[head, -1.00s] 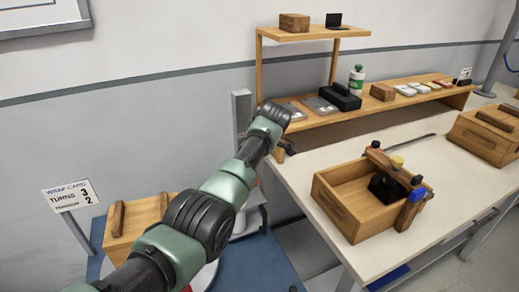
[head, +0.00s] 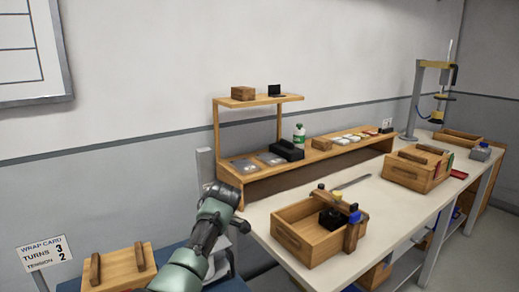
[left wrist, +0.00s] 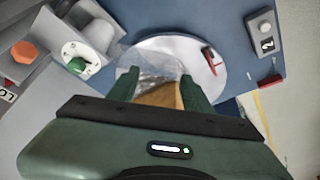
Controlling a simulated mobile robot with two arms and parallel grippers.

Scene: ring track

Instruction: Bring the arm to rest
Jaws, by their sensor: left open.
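My left arm (head: 198,240) rises from the bottom of the head view and bends near the bench's left end. Its gripper is mostly hidden there behind the arm. In the left wrist view the left gripper (left wrist: 158,85) shows two green fingers, spread apart. A brown wooden surface (left wrist: 162,97) and clear film (left wrist: 152,66) show between and beyond the fingers; I see no grip on them. A white round turntable (left wrist: 190,48) lies beyond. My right gripper is in neither view.
The bench (head: 262,217) holds an open wooden box (head: 300,240), another crate (head: 405,170) and a raised shelf (head: 262,100). A wooden lidded box (head: 122,268) is at lower left, beside a wrap card (head: 45,253). A green dial (left wrist: 75,50) and orange button (left wrist: 24,52) sit near the gripper.

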